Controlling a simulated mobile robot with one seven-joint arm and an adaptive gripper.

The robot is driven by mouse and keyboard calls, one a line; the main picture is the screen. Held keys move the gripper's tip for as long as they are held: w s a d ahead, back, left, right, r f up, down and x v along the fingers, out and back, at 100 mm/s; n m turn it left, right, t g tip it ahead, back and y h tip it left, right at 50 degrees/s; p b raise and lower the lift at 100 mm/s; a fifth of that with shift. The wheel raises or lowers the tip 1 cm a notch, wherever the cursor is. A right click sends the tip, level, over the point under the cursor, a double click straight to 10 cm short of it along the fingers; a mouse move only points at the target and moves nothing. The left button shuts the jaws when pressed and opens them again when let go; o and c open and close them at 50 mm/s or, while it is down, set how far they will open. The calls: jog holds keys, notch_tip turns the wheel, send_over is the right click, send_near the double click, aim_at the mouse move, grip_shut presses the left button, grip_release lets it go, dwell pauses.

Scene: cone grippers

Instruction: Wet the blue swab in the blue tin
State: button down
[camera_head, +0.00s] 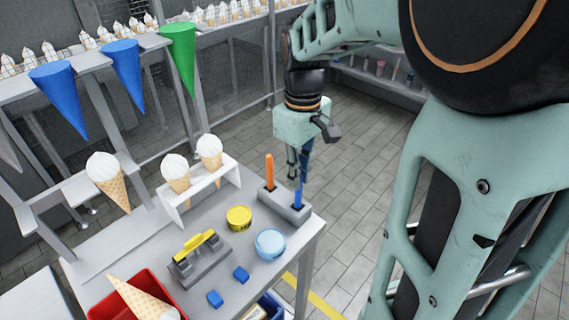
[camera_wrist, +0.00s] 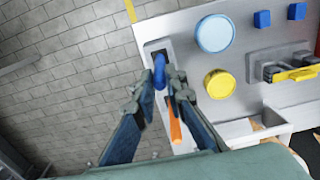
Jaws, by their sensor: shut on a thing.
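The blue swab (camera_head: 298,199) stands in the right end of a grey holder (camera_head: 285,207) at the table's right edge. In the wrist view its blue end (camera_wrist: 160,70) shows between my fingertips, over the holder's slot. My gripper (camera_head: 297,182) points down and is shut on the swab; its fingertips (camera_wrist: 160,88) partly hide it. The blue tin (camera_head: 270,243), round with a pale blue top, stands on the table in front of the holder; it also shows in the wrist view (camera_wrist: 214,33). The swab is apart from the tin.
An orange swab (camera_head: 269,170) stands in the holder's other end. A yellow tin (camera_head: 238,218) is beside the blue tin. A grey block with a yellow top (camera_head: 199,257), blue cubes (camera_head: 241,274), a red bin (camera_head: 98,307) and a white cone stand (camera_head: 211,193) are nearby.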

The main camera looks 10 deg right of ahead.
jog(key=shift+r, duration=0.1)
jog(key=shift+r+p, duration=3)
jog(key=shift+r, duration=0.45)
